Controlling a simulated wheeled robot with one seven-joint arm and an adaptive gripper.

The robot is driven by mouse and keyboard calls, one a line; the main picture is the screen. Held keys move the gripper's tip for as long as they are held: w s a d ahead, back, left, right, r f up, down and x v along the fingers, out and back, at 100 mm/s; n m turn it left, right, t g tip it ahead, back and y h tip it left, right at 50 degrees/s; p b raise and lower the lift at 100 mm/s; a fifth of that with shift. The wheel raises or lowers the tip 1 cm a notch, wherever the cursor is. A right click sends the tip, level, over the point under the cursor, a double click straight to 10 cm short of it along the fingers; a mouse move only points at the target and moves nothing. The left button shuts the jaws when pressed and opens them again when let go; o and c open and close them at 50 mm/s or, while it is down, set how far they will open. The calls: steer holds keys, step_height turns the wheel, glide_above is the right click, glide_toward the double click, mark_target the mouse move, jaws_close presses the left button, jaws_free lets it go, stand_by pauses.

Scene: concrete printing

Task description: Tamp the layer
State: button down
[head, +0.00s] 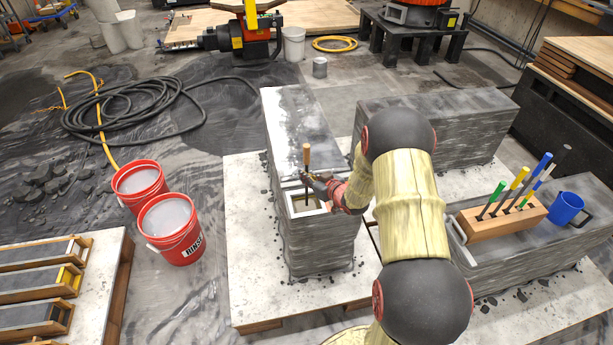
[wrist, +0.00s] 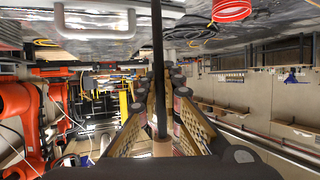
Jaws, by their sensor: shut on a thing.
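My gripper (head: 322,183) is beside and above the mould, shut on a dark tamping rod with a wooden handle (head: 307,155). The rod is upright, its lower part over or inside the mould's opening. I cannot tell whether its tip touches the layer, and the layer's surface is hard to make out. In the wrist view, the dark rod (wrist: 157,70) runs between my two fingers, and its lower end is out of frame.
A wooden tool holder (head: 490,223) with several coloured-handled tools and a blue mug (head: 565,208) stand on the right block. Two red buckets (head: 183,240) of greyish liquid and coiled hoses (head: 110,110) lie left. Beam moulds (head: 40,283) fill the lower left.

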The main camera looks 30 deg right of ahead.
mark_target(309, 149)
steer(key=shift+r+p, duration=2.3)
steer(key=shift+r, duration=1.15)
steer(key=shift+r+p, duration=2.15)
steer(key=shift+r, duration=0.85)
